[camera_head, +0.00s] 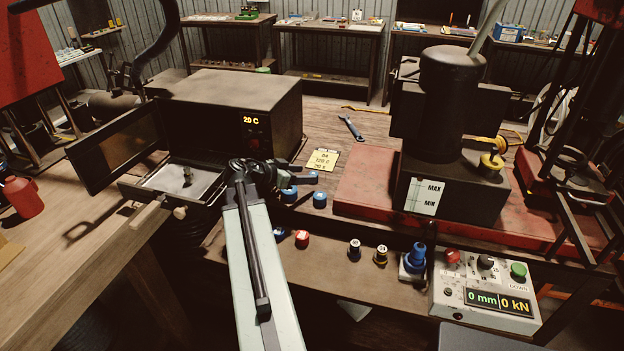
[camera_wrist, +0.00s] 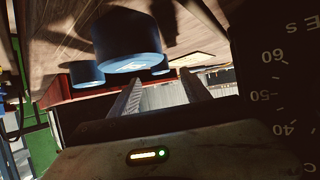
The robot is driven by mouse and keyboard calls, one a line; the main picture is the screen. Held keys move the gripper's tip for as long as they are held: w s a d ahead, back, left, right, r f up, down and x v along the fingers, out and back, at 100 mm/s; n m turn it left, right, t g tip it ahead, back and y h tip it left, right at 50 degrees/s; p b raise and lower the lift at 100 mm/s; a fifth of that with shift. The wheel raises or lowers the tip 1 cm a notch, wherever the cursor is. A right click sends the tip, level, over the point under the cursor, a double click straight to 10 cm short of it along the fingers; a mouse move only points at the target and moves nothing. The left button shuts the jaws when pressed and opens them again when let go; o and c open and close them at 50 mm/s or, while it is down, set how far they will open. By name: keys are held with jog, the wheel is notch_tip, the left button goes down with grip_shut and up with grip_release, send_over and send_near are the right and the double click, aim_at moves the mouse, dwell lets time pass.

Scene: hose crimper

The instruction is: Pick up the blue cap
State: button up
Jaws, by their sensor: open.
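In the wrist view, a large blue cap (camera_wrist: 127,42) is close by, at upper left. Smaller ones show behind it, at left (camera_wrist: 87,74) and near the fingertips (camera_wrist: 161,70). My gripper (camera_wrist: 162,78) is open, with nothing held between its fingers.
An oven (camera_head: 225,103) with its door open stands behind left. A red press base (camera_head: 365,190) lies right. On the lower shelf are a red cap (camera_head: 302,239), small dark pieces (camera_head: 355,249) and a control box (camera_head: 487,287). A yellow note (camera_head: 323,159) and a wrench (camera_head: 351,128) lie behind.

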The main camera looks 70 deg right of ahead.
aim_at(312, 174)
jog(key=b+x, duration=0.1)
jog(key=x, duration=0.3)
jog(key=shift+w+d, duration=0.1)
grip_shut()
jog(key=shift+r, duration=0.1)
